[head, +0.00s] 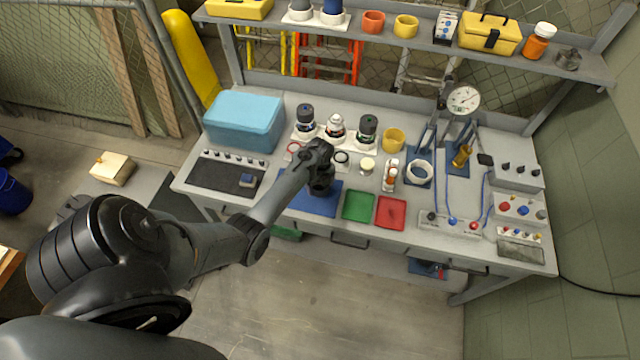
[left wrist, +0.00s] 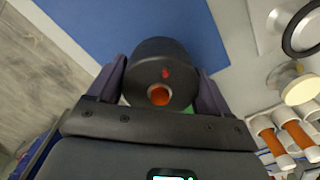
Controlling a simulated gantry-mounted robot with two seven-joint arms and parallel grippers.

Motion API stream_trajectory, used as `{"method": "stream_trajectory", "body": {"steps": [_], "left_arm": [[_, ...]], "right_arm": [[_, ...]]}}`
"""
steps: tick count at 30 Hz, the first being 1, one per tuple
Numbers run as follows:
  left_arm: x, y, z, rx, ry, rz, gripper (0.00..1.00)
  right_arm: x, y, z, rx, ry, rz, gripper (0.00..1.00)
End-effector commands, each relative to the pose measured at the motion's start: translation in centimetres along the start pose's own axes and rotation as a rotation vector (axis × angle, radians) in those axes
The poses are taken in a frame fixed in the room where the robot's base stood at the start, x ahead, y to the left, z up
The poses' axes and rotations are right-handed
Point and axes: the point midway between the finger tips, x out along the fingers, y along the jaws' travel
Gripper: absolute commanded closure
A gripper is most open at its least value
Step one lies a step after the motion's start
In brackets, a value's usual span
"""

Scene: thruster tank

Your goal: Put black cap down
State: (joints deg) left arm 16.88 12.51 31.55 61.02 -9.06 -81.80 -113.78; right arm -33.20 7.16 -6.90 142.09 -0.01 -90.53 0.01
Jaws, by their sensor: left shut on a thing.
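My left gripper (left wrist: 159,88) is shut on a black cap (left wrist: 160,62), which sits between its two fingers in the left wrist view. The cap is dark and round, with a red mark and an orange centre on the side facing the camera. In the head view the left gripper (head: 320,184) is over the far part of the blue mat (head: 318,203), and the cap is hard to tell from the dark gripper. The blue mat (left wrist: 100,25) also shows behind the cap in the left wrist view. Whether the cap touches the mat cannot be told. My right gripper is not in view.
A green tray (head: 358,206) and a red tray (head: 391,212) lie right of the blue mat. Several black-and-white-topped units, one of them a tank (head: 305,118), stand behind the gripper. A blue box (head: 243,121) is at the left. A black ring (left wrist: 303,30) lies nearby.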

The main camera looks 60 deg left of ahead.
Motion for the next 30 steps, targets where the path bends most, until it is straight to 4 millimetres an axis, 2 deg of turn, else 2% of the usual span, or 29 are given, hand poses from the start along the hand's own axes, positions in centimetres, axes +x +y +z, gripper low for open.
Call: {"method": "stream_trajectory", "body": {"steps": [10, 11, 14, 23, 30], "left_arm": [[0.7, 0.0, 0.0, -0.001, 0.000, 0.000, 0.47], [0.7, 0.0, 0.0, -0.001, 0.001, 0.001, 0.16], [0.7, 0.0, 0.0, -0.001, 0.001, 0.000, 0.01], [0.4, 0.0, 0.0, -0.002, 0.000, 0.000, 0.00], [-2.1, -0.1, 0.0, -0.001, 0.001, -0.003, 0.00]], "right_arm": [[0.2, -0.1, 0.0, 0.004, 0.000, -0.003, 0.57], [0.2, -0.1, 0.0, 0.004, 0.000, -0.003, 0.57], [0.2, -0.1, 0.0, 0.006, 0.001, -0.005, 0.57], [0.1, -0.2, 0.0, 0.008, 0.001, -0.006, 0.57], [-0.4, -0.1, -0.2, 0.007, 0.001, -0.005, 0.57]]}}
